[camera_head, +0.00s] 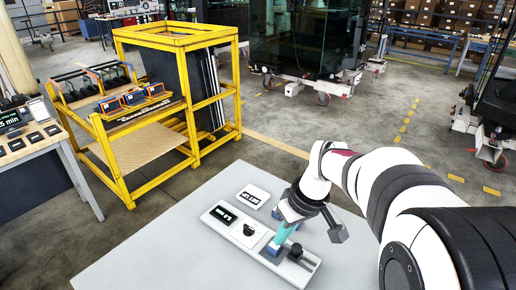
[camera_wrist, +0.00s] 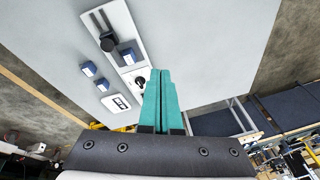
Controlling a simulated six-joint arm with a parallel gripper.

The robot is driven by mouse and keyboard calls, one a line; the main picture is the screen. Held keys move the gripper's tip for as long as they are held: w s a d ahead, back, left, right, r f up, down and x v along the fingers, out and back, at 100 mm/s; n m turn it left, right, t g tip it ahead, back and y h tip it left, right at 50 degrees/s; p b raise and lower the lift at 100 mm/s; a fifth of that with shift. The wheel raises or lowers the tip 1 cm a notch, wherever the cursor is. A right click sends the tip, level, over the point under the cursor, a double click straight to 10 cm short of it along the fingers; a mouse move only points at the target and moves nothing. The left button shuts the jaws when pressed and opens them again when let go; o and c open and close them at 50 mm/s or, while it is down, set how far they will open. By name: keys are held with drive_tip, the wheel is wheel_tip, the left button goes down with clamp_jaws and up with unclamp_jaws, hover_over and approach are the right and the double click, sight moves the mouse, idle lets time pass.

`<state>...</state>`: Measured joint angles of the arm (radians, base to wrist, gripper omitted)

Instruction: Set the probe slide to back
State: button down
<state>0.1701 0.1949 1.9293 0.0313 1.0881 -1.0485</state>
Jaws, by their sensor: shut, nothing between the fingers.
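A long white panel (camera_head: 222,222) lies on the grey table. Toward its right end in the head view is a black slide knob (camera_head: 296,251), which I take for the probe slide; it stands upright on a dark track. It also shows in the wrist view (camera_wrist: 107,44), at upper left. My gripper (camera_head: 277,246) points down over the panel, between the round black knob and the slide knob in the head view. Its teal fingers (camera_wrist: 158,72) are together and empty. In the wrist view the slide knob is apart from the fingers. Any position marks are too small to read.
The panel also bears a display (camera_head: 223,215), a round black knob (camera_head: 248,230) and a blue block (camera_wrist: 127,57) near the slide. A small white unit (camera_head: 252,197) lies behind the panel. A yellow frame trolley (camera_head: 127,185) stands beyond the table. The table's left part is clear.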

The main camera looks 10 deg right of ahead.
sight(300, 256)
drive_tip(key=w+d+f+n, duration=0.4)
drive_tip(key=w+f, duration=0.1)
drive_tip(key=w, duration=0.4)
drive_tip(key=shift+w+d+f+t, duration=0.2)
drive_tip(key=shift+w+f+t, duration=0.1)
drive_tip(key=shift+t, duration=0.1)
drive_tip(key=x, duration=1)
drive_tip(key=shift+a+f, duration=0.15)
drive_tip(key=shift+s+d, duration=1.05)
drive_tip(key=shift+d, duration=0.05)
drive_tip(key=shift+s+d, duration=0.4)
drive_tip(key=s+d, duration=0.3)
drive_tip(key=shift+s+d, duration=0.3)
drive_tip(key=shift+s, duration=0.05)
